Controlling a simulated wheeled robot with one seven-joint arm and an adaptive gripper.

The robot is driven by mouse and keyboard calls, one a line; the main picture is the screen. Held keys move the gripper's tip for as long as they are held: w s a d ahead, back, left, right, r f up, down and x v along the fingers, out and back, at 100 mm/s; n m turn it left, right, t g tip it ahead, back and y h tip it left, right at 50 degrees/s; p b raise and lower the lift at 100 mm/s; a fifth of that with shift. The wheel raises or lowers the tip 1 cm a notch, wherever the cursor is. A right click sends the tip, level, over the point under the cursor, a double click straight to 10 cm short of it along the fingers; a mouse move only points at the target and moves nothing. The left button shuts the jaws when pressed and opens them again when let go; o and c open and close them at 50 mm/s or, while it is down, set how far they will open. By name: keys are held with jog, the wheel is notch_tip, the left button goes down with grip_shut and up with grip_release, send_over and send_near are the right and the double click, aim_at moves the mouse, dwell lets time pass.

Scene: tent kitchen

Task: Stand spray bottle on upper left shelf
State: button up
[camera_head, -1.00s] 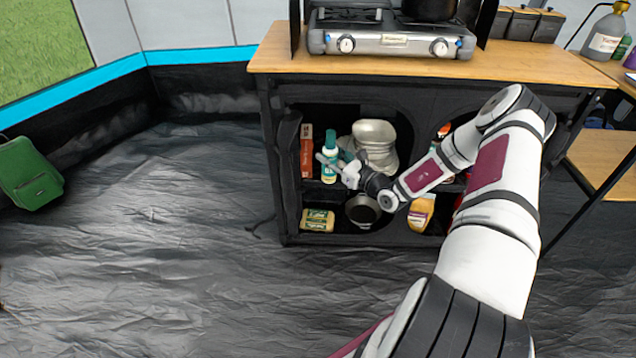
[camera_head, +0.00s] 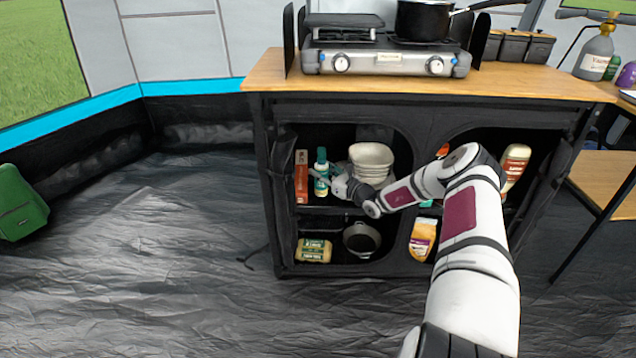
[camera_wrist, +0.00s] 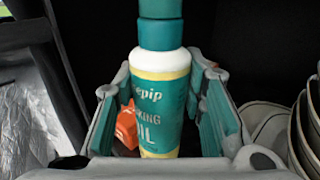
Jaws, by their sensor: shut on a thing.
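The spray bottle (camera_head: 321,173), teal with a white shoulder and a teal top, is upright in the upper left compartment of the black cabinet. My gripper (camera_head: 328,181) reaches in from the right and is shut on it. In the wrist view the bottle (camera_wrist: 162,90) stands between both fingers of my gripper (camera_wrist: 162,112), its label facing the camera. The upper left shelf (camera_head: 335,210) shows as a thin edge below. Whether the bottle's base touches the shelf I cannot tell.
A red box (camera_head: 301,178) stands just left of the bottle. Stacked pale bowls (camera_head: 371,160) stand to its right, close to my gripper. Below are a yellow-green package (camera_head: 313,250) and a pot (camera_head: 361,240). The wooden countertop (camera_head: 270,75) with a stove is above.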

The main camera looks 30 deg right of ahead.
jog(key=shift+w, duration=1)
jog(key=shift+w+f+b, duration=0.1)
jog(key=shift+f+b, duration=1.1)
jog(key=shift+f, duration=0.55)
jog(key=shift+f, duration=0.2)
jog(key=o, duration=1.3)
